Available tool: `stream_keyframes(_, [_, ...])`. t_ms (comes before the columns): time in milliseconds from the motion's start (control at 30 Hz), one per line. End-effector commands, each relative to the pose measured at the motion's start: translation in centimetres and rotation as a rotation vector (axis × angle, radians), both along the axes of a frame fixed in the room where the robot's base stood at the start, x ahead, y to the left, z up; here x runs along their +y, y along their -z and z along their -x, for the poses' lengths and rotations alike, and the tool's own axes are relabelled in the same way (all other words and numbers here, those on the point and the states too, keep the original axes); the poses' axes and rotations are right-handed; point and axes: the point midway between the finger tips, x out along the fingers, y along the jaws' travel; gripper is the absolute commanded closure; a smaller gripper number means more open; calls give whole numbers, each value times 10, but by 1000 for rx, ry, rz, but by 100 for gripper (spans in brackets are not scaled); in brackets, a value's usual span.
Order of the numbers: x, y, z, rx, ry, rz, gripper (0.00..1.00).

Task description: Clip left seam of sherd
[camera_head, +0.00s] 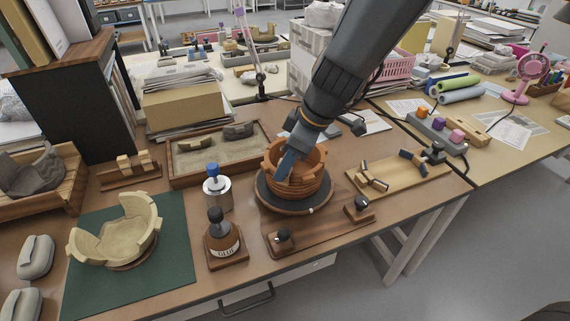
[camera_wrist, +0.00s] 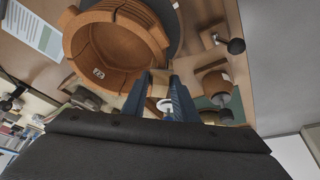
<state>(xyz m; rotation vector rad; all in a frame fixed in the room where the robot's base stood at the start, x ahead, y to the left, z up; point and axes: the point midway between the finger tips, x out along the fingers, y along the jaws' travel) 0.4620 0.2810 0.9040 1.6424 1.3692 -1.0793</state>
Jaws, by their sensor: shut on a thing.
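The terracotta pot (camera_head: 312,184), built of sherds, stands on a dark round turntable (camera_head: 262,198). In the wrist view the pot (camera_wrist: 110,40) shows its open inside, with a small white label on the inner wall near the rim. My gripper (camera_head: 287,162) reaches down at the pot's left side. In the wrist view its two blue fingers (camera_wrist: 161,92) are shut on a small tan wooden piece, seemingly a clip (camera_wrist: 160,80), close to the pot's rim. I cannot tell whether the clip touches the pot. The seam is not clear. Other clips (camera_head: 372,180) lie on a wooden board (camera_head: 400,182).
A pale bowl (camera_head: 115,235) sits on a green mat (camera_head: 170,275). A sand tray (camera_head: 180,176) lies behind. A wooden stand with black knobs (camera_head: 318,232) is in front.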

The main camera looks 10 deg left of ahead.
Motion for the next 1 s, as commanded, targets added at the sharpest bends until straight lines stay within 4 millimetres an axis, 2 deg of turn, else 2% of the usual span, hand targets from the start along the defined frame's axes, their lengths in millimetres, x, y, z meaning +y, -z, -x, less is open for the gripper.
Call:
stream_keyframes(767, [0, 1, 0, 0, 0, 0, 83])
stream_keyframes(800, [0, 1, 0, 0, 0, 0, 70])
stream_keyframes(900, [0, 1, 0, 0, 0, 0, 54])
stream_keyframes(1000, [0, 1, 0, 0, 0, 0, 52])
